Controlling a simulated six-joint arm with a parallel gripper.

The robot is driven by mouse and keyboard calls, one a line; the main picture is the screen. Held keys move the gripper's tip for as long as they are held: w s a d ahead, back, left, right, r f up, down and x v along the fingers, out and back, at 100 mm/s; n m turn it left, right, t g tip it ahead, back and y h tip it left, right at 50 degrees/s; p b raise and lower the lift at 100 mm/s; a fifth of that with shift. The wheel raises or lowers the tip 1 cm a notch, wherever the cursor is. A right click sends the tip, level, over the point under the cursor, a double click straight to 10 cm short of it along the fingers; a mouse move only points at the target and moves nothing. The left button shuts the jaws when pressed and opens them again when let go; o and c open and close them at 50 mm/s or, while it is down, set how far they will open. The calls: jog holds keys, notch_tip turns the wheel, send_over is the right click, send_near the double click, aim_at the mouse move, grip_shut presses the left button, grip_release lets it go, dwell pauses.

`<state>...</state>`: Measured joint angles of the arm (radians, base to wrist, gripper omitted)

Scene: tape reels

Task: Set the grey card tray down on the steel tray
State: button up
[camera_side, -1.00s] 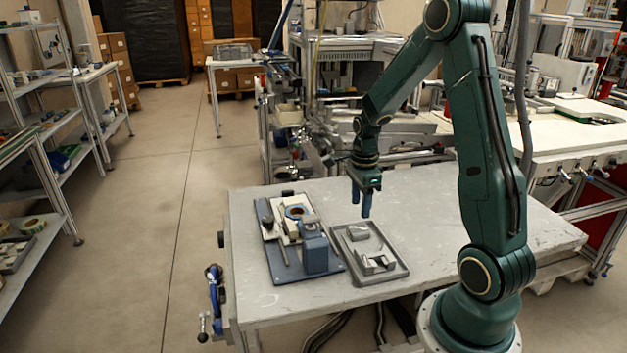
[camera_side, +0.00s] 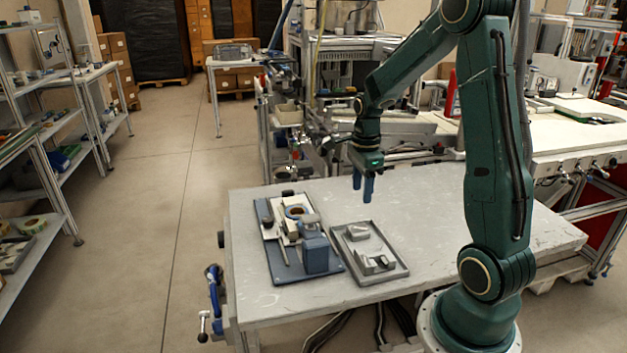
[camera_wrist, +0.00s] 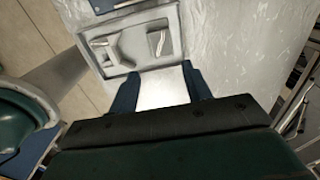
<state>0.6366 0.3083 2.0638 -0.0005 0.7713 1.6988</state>
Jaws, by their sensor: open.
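My gripper (camera_side: 363,188) is open and empty, its two blue fingers pointing down above the table, behind the tray in the side view. A shallow grey metal-looking tray (camera_side: 350,254), which I take as the steel tray, lies flat on the table. On it rest a pale grey notched piece (camera_side: 376,263) near the front and a smaller grey block (camera_side: 357,232) near the back. The notched piece may be the grey card tray; its small size leaves this uncertain. In the wrist view the tray (camera_wrist: 130,69) lies beyond the open fingers (camera_wrist: 160,82), with both pieces inside its rim.
Left of the tray is a blue base plate (camera_side: 283,270) carrying a blue block (camera_side: 316,254), a reel with an orange-brown ring (camera_side: 296,211) and pale fixtures. The worn grey table (camera_side: 450,215) is clear to the right and behind the tray.

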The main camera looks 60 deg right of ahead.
jog(key=s+a+r+n+t, duration=0.2)
jog(key=a+r+n, duration=0.9)
jog(key=a+n, duration=0.1)
jog(key=s+a+r+n+t, duration=0.3)
jog(key=s+a+n, duration=0.7)
jog(key=n, duration=0.4)
jog(key=shift+s+a+r+n+t, duration=0.2)
jog(key=shift+s+r+n+t, duration=0.1)
jog(key=shift+r+n, duration=0.1)
jog(key=shift+w, duration=0.1)
